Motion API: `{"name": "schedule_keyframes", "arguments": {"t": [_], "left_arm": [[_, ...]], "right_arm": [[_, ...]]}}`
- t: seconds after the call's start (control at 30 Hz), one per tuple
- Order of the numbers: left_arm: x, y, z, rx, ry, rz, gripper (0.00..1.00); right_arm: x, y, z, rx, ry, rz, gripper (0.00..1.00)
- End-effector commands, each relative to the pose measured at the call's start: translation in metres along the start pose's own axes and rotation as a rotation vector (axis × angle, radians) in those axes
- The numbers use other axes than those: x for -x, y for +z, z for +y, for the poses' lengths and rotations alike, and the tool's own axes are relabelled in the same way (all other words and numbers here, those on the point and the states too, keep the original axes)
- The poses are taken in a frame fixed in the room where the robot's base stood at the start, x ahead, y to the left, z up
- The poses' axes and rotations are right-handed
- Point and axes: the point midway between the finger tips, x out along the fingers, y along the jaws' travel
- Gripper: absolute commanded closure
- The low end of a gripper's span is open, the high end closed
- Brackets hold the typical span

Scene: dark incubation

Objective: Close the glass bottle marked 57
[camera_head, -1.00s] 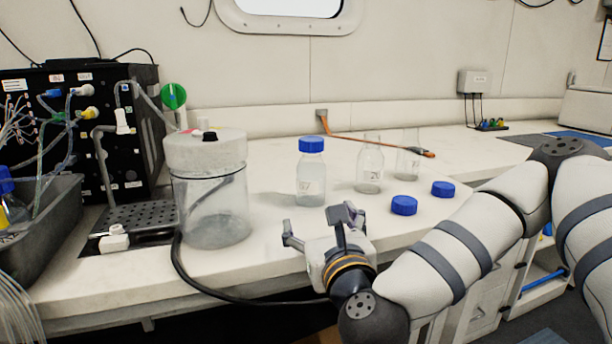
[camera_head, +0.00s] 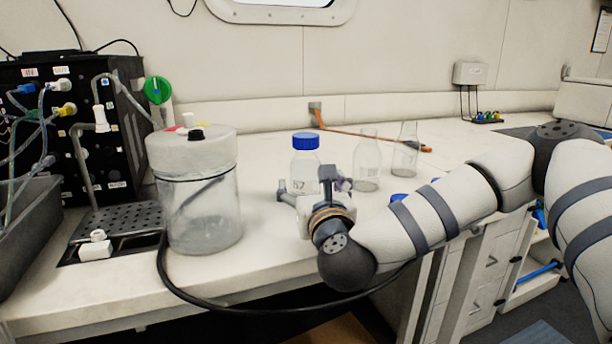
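A glass bottle (camera_head: 305,163) stands upright on the bench, its label apparently reading 57. A blue cap (camera_head: 305,141) sits on its neck; how tightly cannot be told. My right gripper (camera_head: 308,187) is in front of the bottle's lower part, fingers apart, with nothing visible held. Whether it touches the bottle cannot be told. My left gripper is out of view. A loose blue cap (camera_head: 399,197) is mostly hidden behind my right arm.
A large lidded jar (camera_head: 205,215) stands left of the bottle, with a black cable (camera_head: 190,293) looping over the bench's front edge. A perforated tray (camera_head: 118,222) and a black instrument (camera_head: 75,130) are farther left. An orange-brown tool (camera_head: 345,132) lies behind the bottles.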

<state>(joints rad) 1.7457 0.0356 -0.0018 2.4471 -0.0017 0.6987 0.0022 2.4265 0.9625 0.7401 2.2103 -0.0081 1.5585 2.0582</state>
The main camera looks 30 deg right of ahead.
Motion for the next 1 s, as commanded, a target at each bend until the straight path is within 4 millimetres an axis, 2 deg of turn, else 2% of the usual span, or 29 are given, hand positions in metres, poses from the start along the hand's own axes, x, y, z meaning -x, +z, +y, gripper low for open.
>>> {"name": "schedule_keyframes", "arguments": {"t": [0.37, 0.57, 0.7, 1.0], "left_arm": [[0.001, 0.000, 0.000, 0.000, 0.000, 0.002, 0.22], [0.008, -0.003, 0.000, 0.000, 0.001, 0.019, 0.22], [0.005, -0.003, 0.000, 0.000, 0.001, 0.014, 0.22], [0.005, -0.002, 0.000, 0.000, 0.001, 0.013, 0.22]], "right_arm": [[-0.007, 0.000, 0.000, 0.001, 0.000, 0.001, 0.21], [-0.037, 0.011, -0.001, -0.001, -0.002, -0.004, 0.21], [-0.054, 0.007, -0.001, 0.001, -0.001, 0.001, 0.21], [-0.057, 0.006, 0.000, 0.000, 0.000, 0.002, 0.21]]}}
